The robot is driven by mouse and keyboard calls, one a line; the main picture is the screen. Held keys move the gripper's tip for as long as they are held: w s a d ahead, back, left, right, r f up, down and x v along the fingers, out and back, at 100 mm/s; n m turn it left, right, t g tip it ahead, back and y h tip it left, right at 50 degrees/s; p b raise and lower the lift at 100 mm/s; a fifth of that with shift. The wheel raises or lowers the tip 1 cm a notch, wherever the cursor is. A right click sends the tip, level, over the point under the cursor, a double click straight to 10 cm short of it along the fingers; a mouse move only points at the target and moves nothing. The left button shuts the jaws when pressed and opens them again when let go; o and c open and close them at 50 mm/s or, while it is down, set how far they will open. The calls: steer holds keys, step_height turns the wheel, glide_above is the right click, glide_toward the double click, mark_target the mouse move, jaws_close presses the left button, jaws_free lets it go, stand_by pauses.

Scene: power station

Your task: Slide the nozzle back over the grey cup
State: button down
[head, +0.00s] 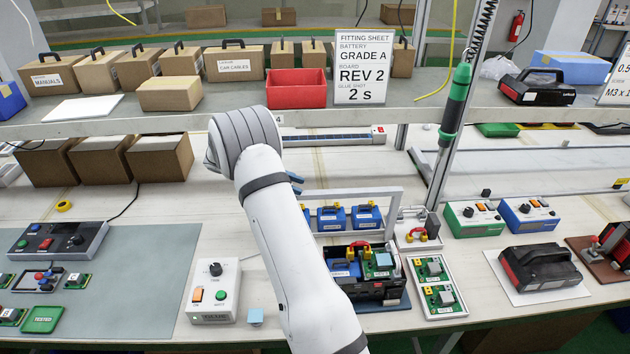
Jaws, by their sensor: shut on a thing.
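My white arm reaches up through the middle of the head view and covers much of the glue station. Only a small blue part of my gripper (296,184) shows beside the arm, just above the left end of a light-grey frame (370,193). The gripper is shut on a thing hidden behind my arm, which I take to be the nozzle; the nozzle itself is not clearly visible. Small grey pieces (408,213) stand by the frame's right post, but I cannot tell whether one is the grey cup. A black open case (393,290) with a green board sits under the frame.
Blue batteries (331,218) stand behind the case. A control box (215,290) stands to the left, and a tray (440,311) with green boards lies to the right. A green screwdriver (455,105) hangs at the right. A shelf with a red bin (296,90) spans above.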

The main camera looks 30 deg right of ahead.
steer(key=shift+w+a, duration=0.3)
steer(key=shift+a, duration=0.3)
steer(key=shift+w+a, duration=0.3)
steer(key=shift+a, duration=0.3)
steer(key=c, duration=1.3)
jaws_free()
steer(key=shift+w+a, duration=0.1)
steer(key=shift+a, duration=0.05)
steer(key=shift+o, duration=0.7)
steer(key=b+v, duration=0.1)
steer(key=v, duration=0.6)
steer(key=shift+w+a, duration=0.2)
steer(key=shift+r, duration=0.15)
